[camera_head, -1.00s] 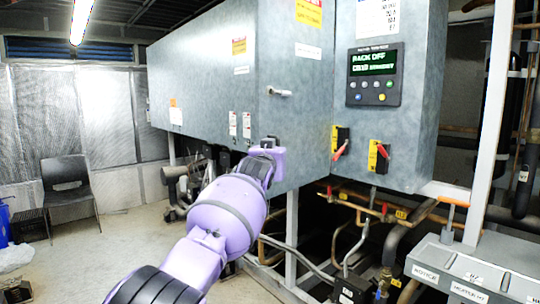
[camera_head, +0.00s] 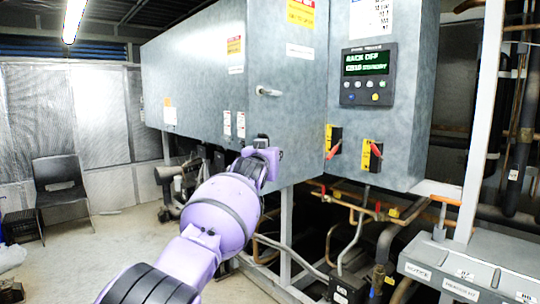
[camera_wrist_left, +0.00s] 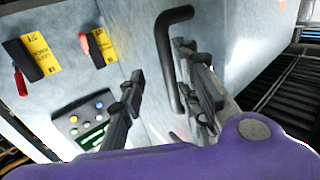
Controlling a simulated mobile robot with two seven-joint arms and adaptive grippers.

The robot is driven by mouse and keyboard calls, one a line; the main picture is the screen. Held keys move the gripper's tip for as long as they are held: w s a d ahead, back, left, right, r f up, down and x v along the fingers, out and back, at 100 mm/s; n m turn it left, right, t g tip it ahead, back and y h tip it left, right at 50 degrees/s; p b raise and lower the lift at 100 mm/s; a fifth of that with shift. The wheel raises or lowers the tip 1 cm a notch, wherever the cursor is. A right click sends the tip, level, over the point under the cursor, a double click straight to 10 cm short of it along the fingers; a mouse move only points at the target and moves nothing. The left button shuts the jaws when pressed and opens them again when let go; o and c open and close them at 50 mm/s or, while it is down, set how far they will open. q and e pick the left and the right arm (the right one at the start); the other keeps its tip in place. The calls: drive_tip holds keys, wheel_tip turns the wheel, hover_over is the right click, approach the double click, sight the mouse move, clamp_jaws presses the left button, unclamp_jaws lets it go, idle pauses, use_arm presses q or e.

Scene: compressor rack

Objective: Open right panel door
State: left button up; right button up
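The right panel door (camera_head: 285,130) is the grey metal front of the cabinet, and it looks closed. In the left wrist view the handle (camera_wrist_left: 172,62) is a dark bent bar standing off the door (camera_wrist_left: 235,35). My left gripper (camera_wrist_left: 158,62) is open, with one finger on each side of the handle in the picture. I cannot tell whether the handle is at fingertip depth. My right gripper is not in view.
Right of the door is a control display (camera_head: 371,75) above two red-handled switches on yellow plates, (camera_head: 333,140) and (camera_head: 371,155). Pipes and valves run below the cabinet. A grey box (camera_head: 480,262) stands at lower right. A chair (camera_head: 60,186) stands on open floor at left.

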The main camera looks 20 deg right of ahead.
use_arm(q)
drive_tip(key=shift+s+d+r, duration=0.1)
drive_tip(key=shift+d+r, duration=0.05)
drive_tip(key=shift+d, duration=0.05)
drive_tip(key=shift+s, duration=0.15)
drive_tip(key=v, duration=1.2)
drive_tip(key=shift+w, duration=0.2)
idle(0.4)
